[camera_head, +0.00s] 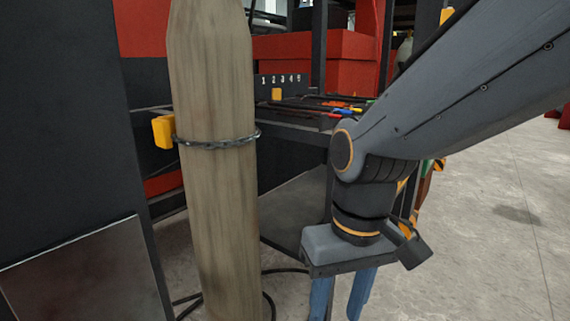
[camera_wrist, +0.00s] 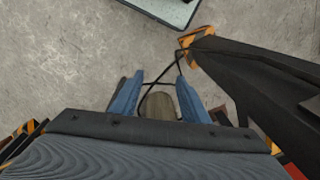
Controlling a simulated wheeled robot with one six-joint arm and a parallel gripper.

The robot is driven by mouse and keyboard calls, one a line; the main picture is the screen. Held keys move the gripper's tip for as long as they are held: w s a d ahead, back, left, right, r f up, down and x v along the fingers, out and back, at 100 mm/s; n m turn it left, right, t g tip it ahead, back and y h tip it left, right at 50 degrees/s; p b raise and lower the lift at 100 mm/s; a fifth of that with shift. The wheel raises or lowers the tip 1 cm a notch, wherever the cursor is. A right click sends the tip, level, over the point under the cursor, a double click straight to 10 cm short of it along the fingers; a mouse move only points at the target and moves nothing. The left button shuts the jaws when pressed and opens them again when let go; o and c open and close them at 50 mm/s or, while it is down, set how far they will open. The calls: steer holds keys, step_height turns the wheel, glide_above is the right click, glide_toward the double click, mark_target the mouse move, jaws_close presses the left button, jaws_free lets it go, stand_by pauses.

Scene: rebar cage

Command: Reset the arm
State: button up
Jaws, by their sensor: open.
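My gripper (camera_head: 341,292) hangs at the end of my arm, right of centre in the head view, with its blue fingers pointing down. The fingers are spread apart, and nothing shows between them there. In the wrist view my gripper (camera_wrist: 160,93) also shows both blue fingers apart. A brownish rounded thing (camera_wrist: 158,106) appears between them in that picture; its distance is hard to judge.
A tall wooden post (camera_head: 212,200) stands left of my gripper, with a dark twisted ring (camera_head: 218,143) around it. A yellow block (camera_head: 162,131) is beside it. Behind is a dark bench (camera_head: 300,126) with rods and a numbered panel (camera_head: 279,84). Concrete floor (camera_head: 490,240) is clear at right.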

steer(key=s+d+r+m+h+p, duration=0.1)
steer(key=d+r+m+p, duration=0.2)
steer(key=d+r+p, duration=0.8)
steer(key=shift+s+d+r+p, duration=0.25)
steer(key=shift+r+p, duration=0.3)
steer(key=shift+p, duration=4.65)
